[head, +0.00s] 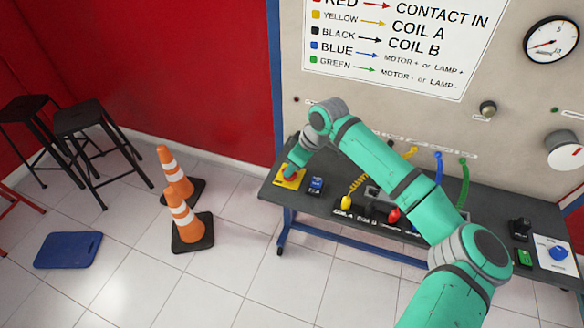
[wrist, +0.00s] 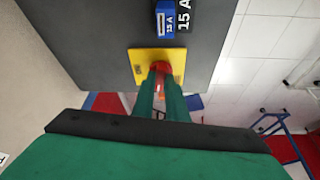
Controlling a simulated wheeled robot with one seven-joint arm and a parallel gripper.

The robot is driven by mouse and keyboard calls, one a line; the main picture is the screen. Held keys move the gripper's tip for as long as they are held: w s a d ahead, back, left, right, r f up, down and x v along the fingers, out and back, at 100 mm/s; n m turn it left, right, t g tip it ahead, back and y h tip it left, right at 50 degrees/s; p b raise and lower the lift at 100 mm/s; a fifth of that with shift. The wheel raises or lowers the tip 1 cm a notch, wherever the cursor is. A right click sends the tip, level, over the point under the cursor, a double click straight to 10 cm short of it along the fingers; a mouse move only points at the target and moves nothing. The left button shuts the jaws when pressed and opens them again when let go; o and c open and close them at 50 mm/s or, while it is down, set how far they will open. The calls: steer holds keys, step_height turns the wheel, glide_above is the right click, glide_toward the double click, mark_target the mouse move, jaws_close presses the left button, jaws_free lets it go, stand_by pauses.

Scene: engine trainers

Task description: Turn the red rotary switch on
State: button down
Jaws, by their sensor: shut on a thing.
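The red rotary switch (wrist: 160,67) sits on a yellow plate (wrist: 142,57) at the end of the dark bench top. In the head view the yellow plate (head: 289,182) is at the left end of the bench, and the switch is mostly hidden by my gripper (head: 292,168). In the wrist view my gripper (wrist: 161,85) has its green fingers closed around the red knob from above. The knob's exact angle is hidden by the fingers.
A blue 15 A part (head: 316,184) stands right beside the plate. Yellow (head: 346,202) and red (head: 394,215) plugs and curved cables lie farther right. The panel wall rises behind the bench. Orange cones (head: 185,218) stand on the floor to the left.

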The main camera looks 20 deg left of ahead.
steer(key=m, duration=0.2)
steer(key=m+t, duration=0.1)
steer(key=m, duration=0.1)
steer(key=shift+s+a+m+t+h, duration=0.2)
steer(key=shift+m+t+h, duration=0.1)
steer(key=m+t+h, duration=0.1)
steer(key=m, duration=0.3)
steer(key=shift+s+a+m, duration=0.1)
steer(key=shift+m, duration=0.2)
steer(key=m+h, duration=0.1)
steer(key=m, duration=0.2)
steer(key=shift+t+h, duration=0.3)
steer(key=shift+m+h, duration=0.6)
steer(key=shift+m, duration=1.2)
steer(key=c, duration=1.8)
jaws_free()
steer(key=shift+o, duration=0.2)
steer(key=shift+a, duration=0.1)
